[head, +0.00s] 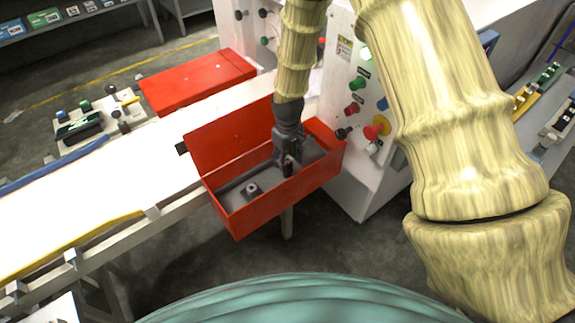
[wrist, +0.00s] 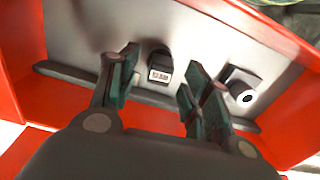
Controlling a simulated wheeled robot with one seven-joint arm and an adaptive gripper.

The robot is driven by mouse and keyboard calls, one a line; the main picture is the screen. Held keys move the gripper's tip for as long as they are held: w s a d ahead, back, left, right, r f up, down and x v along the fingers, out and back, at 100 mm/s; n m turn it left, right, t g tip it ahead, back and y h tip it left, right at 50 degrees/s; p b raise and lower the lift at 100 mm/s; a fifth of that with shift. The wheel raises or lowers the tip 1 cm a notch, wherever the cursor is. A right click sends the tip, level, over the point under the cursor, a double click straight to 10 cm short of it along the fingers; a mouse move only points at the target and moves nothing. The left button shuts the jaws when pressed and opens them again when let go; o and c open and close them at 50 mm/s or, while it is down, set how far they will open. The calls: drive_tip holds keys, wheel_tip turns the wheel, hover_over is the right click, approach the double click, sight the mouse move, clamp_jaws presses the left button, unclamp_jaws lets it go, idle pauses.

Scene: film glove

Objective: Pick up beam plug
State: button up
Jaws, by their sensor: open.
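A small dark block with a pale label (wrist: 160,68) lies in the red box, seen between my fingers in the wrist view. A grey block with a round white-rimmed end (wrist: 243,92) lies just right of my right finger; it seems to be the small grey piece in the box in the head view (head: 252,190). I cannot tell for sure which is the beam plug. My gripper (wrist: 152,85) is open, with a finger on either side of the labelled block and nothing visibly clamped. In the head view my gripper (head: 287,163) reaches down into the box and hides part of its inside.
The open red box (head: 238,213) has raised walls around my gripper. A white conveyor (head: 125,165) runs to its left. A control panel (head: 366,115) with coloured knobs stands close on the right. A red lid-like box (head: 198,82) lies beyond the conveyor.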

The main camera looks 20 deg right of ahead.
drive_tip(key=shift+f, duration=0.6)
drive_tip(key=c, duration=0.9)
drive_tip(key=shift+c, duration=0.2)
